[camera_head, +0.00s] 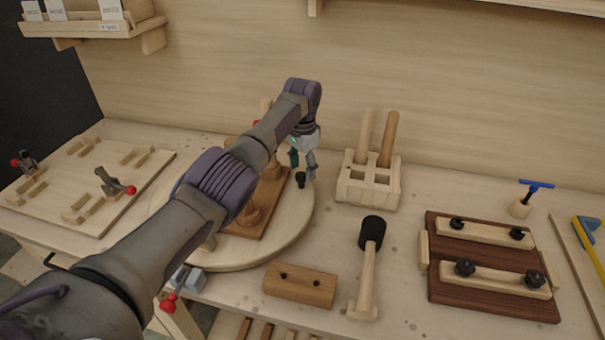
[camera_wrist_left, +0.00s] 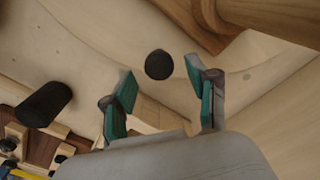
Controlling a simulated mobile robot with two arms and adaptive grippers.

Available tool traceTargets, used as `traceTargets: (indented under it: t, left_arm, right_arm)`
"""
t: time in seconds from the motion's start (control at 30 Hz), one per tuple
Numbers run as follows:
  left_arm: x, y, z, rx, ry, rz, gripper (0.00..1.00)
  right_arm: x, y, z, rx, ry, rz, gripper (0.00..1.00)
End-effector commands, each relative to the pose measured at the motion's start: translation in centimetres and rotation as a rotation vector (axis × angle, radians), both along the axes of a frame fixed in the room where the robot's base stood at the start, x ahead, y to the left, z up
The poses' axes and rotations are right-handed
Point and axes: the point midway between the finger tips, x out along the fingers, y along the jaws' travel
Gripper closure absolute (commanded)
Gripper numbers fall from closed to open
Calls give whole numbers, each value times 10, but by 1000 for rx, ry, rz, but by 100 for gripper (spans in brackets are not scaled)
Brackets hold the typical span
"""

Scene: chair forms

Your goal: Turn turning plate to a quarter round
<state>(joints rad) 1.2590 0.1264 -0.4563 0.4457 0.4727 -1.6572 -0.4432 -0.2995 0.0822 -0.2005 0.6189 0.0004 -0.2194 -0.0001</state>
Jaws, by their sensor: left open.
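The turning plate (camera_head: 300,217) is a round pale wooden disc on the bench, left of centre in the head view. It carries a brown wooden board (camera_head: 272,205) with turned posts, partly hidden behind my left arm. A black round knob (camera_head: 301,181) stands near the plate's far right edge. My left gripper (camera_head: 303,169) is open over this knob. In the left wrist view the knob (camera_wrist_left: 159,65) shows between the two spread teal-padded fingers (camera_wrist_left: 160,82), with clear gaps on both sides. Contact with it cannot be seen. My right gripper is not in view.
A wooden holder (camera_head: 368,190) with two handles stands right of the plate. A black-headed mallet (camera_head: 367,275) and a drilled block (camera_head: 300,285) lie in front. A dark clamp board (camera_head: 490,265) lies right, a pale clamp board (camera_head: 95,175) left. A wall rises behind.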

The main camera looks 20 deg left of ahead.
Motion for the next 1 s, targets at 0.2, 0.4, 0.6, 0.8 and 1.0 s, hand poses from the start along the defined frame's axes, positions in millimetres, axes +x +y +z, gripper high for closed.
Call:
traceTargets:
  t: [0.2,0.4,0.6,0.8,1.0]
  left_arm:
    - [1,0,50,-1,-4,1,41]
    - [1,0,82,-1,-2,1,41]
    - [0,0,94,-1,0,1,41]
    - [0,0,94,-1,0,1,41]
    - [0,-1,94,-1,0,1,41]
  right_arm:
    - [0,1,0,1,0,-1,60]
    - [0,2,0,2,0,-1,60]
    - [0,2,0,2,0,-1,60]
    - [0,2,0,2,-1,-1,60]
    - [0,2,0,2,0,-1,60]
